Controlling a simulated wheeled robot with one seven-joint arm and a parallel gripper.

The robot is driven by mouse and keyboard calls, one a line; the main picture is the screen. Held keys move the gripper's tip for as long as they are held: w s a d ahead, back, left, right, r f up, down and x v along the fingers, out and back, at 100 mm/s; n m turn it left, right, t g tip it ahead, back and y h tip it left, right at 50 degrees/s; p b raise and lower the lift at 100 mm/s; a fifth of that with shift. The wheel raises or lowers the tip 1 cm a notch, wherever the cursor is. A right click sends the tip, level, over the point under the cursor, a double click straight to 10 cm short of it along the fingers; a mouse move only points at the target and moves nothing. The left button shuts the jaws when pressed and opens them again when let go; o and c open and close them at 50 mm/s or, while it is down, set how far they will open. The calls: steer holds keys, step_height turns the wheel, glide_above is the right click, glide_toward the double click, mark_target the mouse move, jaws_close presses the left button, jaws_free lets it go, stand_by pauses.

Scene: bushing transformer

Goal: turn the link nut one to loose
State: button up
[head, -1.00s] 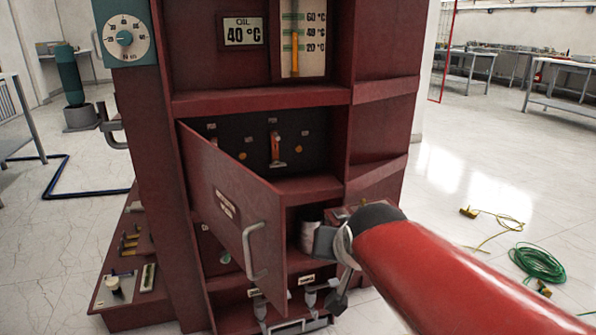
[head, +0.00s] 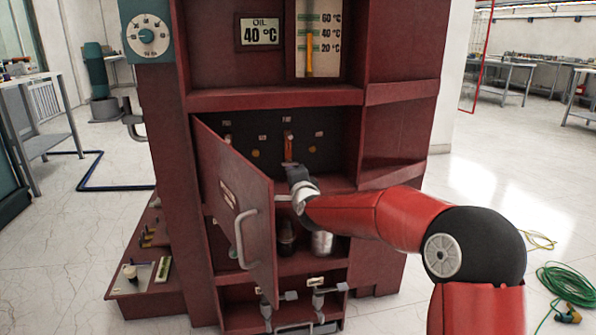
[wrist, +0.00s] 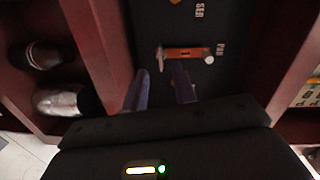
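An orange link bar (head: 288,147) stands upright on the dark panel (head: 231,132) inside the red cabinet's open compartment. In the wrist view the link (wrist: 186,54) lies across the picture with a small pale nut or post (wrist: 208,56) at its right end and another pale end piece (wrist: 161,58) at its left. Which one is link nut one I cannot tell. My gripper (head: 293,170) is just in front of the link's lower end. In the wrist view its two fingers (wrist: 163,86) are apart with nothing between them, just short of the link.
The open compartment door (head: 236,205) with its grey handle (head: 240,240) hangs to the left of my arm. A shelf below holds a dark insulator (head: 286,238) and a metal cylinder (head: 322,243). A green cable coil (head: 568,285) lies on the floor at right.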

mark_target(290, 163)
steer(key=w, duration=0.3)
steer(key=w+a+m+p, duration=0.1)
steer(key=w, duration=0.2)
steer(key=w+f+m+t+p, duration=0.1)
steer(key=w, duration=0.3)
steer(key=shift+a+h, duration=0.15)
steer(key=shift+h, duration=0.15)
jaws_close()
